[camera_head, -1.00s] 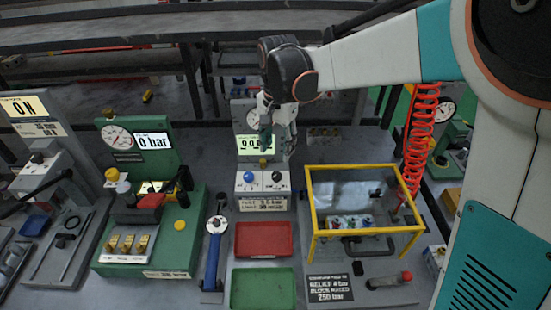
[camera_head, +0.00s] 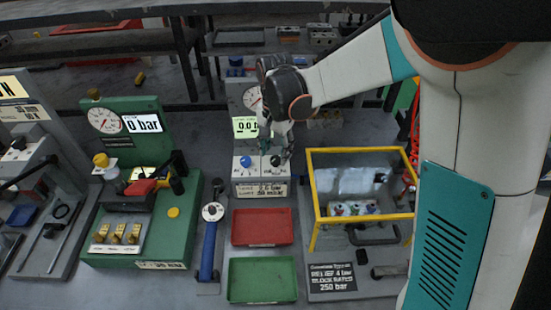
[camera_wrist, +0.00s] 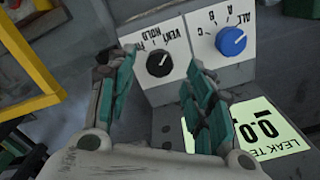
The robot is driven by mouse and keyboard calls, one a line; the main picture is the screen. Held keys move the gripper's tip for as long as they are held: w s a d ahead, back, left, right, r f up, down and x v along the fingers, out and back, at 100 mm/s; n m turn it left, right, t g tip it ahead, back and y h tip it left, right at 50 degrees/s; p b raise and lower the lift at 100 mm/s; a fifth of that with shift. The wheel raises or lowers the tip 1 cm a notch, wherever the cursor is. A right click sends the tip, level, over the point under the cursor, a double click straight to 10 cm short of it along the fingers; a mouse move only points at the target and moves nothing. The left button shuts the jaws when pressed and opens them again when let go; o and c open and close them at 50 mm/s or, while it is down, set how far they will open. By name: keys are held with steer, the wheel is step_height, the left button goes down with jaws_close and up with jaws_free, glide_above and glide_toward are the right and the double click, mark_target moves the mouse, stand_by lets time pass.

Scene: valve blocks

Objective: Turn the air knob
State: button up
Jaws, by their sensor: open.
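A light grey control box (camera_head: 260,188) carries a blue knob (camera_head: 245,161) on the left and a black knob (camera_head: 275,161) on the right. In the wrist view the black knob (camera_wrist: 159,63) sits on a white panel with VENT and HOLD among its markings. The blue knob (camera_wrist: 231,41) has its own panel marked ALL, A and B. No label reading "air" is legible. My gripper (camera_wrist: 160,66) is open and empty, with its teal-padded fingers on either side of the black knob in the picture. Contact cannot be told. In the head view my gripper (camera_head: 276,149) is just above the black knob.
A lit LEAK TEST display (camera_wrist: 258,130) stands behind the box. A yellow-framed clear guard (camera_head: 314,205) stands to the right. A red tray (camera_head: 263,243) and a green tray (camera_head: 262,298) lie in front. A green gauge station (camera_head: 180,240) stands left.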

mark_target(276, 162)
steer(key=shift+f+b, duration=0.3)
steer(key=shift+f, duration=1)
steer(key=shift+c, duration=0.6)
steer(key=c, duration=1)
steer(key=shift+o, duration=0.2)
steer(key=n, duration=0.4)
steer(key=shift+n+p, duration=0.35)
steer(key=shift+n, duration=0.05)
steer(key=n, duration=0.4)
steer(key=shift+n, duration=0.3)
steer(key=n, duration=0.4)
steer(key=shift+p, duration=0.3)
steer(key=shift+n, duration=2.2)
